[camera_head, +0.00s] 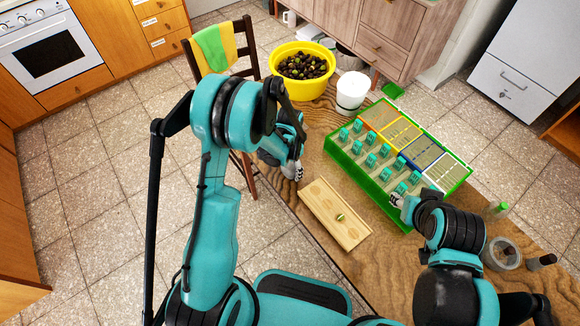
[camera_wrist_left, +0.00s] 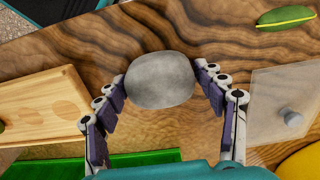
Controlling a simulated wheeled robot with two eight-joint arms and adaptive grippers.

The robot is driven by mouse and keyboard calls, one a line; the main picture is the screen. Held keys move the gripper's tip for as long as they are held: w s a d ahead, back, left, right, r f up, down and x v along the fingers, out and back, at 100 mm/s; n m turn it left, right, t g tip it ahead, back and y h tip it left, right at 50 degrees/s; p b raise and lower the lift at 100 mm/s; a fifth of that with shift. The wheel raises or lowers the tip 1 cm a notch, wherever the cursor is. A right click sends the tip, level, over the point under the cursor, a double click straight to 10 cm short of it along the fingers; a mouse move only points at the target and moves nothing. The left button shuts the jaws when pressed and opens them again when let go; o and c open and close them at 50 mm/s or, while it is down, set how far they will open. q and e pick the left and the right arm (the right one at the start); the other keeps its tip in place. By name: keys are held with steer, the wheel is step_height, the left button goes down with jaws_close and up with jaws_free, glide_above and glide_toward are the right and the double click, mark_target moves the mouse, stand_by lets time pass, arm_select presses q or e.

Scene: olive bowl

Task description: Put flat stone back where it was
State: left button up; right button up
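The flat stone (camera_wrist_left: 160,80) is a smooth grey oval in the middle of the left wrist view. My left gripper (camera_wrist_left: 163,76) has its fingertips against both sides of it. In the head view the left gripper (camera_head: 297,174) is low over the table, beyond the wooden board, and the stone is hidden there. The pale wooden board (camera_head: 352,236) has shallow oval hollows and a small green object on it; it also shows at the left of the wrist view (camera_wrist_left: 38,98). My right gripper (camera_head: 398,201) is at the near side of the green crate; its fingers are unclear.
The green crate (camera_head: 345,170) holds several teal pieces and coloured compartments. A yellow bowl (camera_head: 325,88) of olives and a white pot (camera_head: 350,100) stand at the back. The wrist view shows a translucent panel with a knob (camera_wrist_left: 291,117) and a green, yellow-striped object (camera_wrist_left: 286,17).

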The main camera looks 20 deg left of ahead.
arm_select(q)
steer(key=shift+o, duration=0.4)
steer(key=shift+r, duration=0.25)
steer(key=s+a+r+n+t+p, duration=0.15)
steer(key=s+r, duration=0.25)
steer(key=r, duration=0.8)
steer(key=s+r+n+t+p, duration=0.2)
steer(key=s+r+p, duration=0.1)
steer(key=r, duration=1)
steer(key=s+a+r+n+t, duration=0.1)
steer(key=s+r+n+t, duration=0.2)
steer(key=s, duration=0.7)
steer(key=shift+a+r+n+t, duration=0.15)
steer(key=shift+r+n+t, duration=0.2)
steer(key=shift+r+n, duration=0.2)
step_height(320, 180, down, 3)
steer(key=b, duration=0.3)
steer(key=shift+f+b, duration=0.15)
steer(key=shift+b, duration=0.2)
